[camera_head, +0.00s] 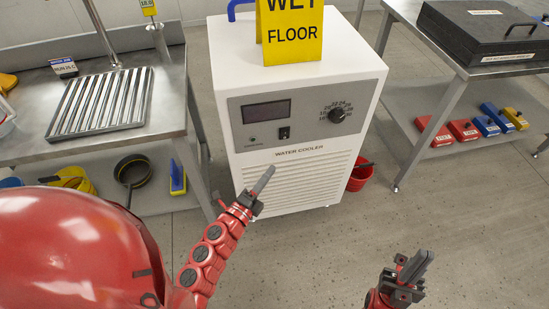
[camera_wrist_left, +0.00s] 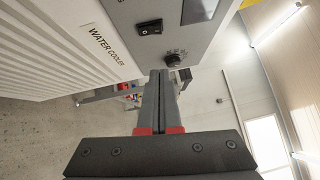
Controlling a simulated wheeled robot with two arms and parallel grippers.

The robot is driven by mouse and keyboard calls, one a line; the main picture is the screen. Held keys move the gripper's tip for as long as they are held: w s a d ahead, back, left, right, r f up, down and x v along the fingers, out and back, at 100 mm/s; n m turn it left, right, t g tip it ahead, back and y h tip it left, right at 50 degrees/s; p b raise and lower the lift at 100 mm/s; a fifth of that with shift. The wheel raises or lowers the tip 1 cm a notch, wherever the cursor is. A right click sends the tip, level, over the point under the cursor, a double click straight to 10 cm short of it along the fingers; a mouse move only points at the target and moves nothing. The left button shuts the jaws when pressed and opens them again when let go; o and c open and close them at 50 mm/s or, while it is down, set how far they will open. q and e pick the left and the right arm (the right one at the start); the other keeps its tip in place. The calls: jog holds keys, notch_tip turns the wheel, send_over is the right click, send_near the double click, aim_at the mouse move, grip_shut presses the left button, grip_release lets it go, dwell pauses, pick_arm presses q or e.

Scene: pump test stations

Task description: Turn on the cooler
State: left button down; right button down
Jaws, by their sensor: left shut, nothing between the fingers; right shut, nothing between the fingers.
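The white water cooler (camera_head: 300,176) stands upright in the middle of the head view. My left gripper (camera_head: 264,180) is shut and empty in front of the cooler's grille, below the switch; contact cannot be told. Its shut fingers also show in the left wrist view (camera_wrist_left: 158,75). My right gripper (camera_head: 416,266) is shut and empty, low at the right.
A yellow wet floor sign (camera_head: 290,32) stands on the cooler. A steel sink bench (camera_head: 165,95) is at left, a table with a black case (camera_head: 487,35) at right. A red bucket (camera_head: 360,174) sits beside the cooler. The floor at front right is clear.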

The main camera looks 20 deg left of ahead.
pick_arm(q)
send_near(289, 132)
jog(key=w+d, duration=0.2)
jog(key=d, duration=0.1)
jog(key=w, duration=0.1)
jog(key=w+a, duration=0.2)
jog(key=shift+w+r+p, duration=0.3)
jog(key=shift+w+p, duration=0.05)
jog(key=shift+p, duration=0.05)
